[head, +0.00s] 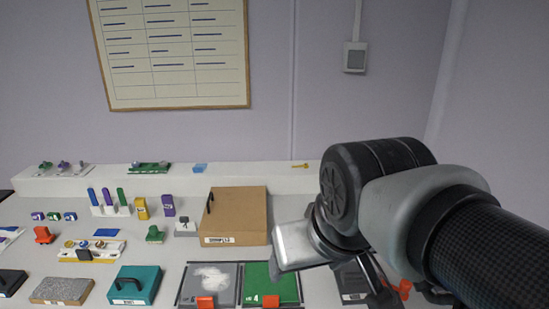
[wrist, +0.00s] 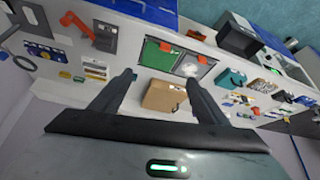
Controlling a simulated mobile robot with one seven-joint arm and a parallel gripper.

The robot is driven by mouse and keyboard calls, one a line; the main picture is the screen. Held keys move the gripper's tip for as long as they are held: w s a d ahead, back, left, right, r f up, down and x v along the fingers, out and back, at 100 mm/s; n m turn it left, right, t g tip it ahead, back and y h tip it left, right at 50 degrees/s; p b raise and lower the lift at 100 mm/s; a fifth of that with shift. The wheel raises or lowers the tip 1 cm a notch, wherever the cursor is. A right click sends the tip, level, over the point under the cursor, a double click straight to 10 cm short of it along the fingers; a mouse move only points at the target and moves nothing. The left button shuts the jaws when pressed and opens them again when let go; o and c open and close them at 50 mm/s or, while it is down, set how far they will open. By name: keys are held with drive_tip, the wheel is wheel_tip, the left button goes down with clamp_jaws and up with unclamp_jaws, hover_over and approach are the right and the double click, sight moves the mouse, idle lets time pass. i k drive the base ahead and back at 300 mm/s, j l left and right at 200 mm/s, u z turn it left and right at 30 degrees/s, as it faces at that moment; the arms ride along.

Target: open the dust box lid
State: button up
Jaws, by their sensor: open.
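I cannot read which box is the dust box. A brown box (head: 238,212) with a dark handle and a small white label stands at mid-table in the head view. A teal box (head: 135,284) with a black handle and a label stands at the front left. Both look closed. My gripper (wrist: 161,80) is open and empty in the wrist view. The brown box (wrist: 164,96) shows between its fingers there, and the teal box (wrist: 232,80) shows to their right. In the head view my arm hides most of the right side, and the fingertips are not clear.
A grey tray with white powder (head: 222,272) and a green panel (head: 260,278), each with a red tab, lie at the front. A dark labelled panel (head: 352,280) is partly behind my arm. A speckled block (head: 62,290) and small items crowd the left.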

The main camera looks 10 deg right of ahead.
sight(134, 281)
drive_tip(key=j, duration=0.55)
drive_tip(key=i+j+u, duration=0.15)
drive_tip(key=j, duration=1)
drive_tip(key=u, duration=0.05)
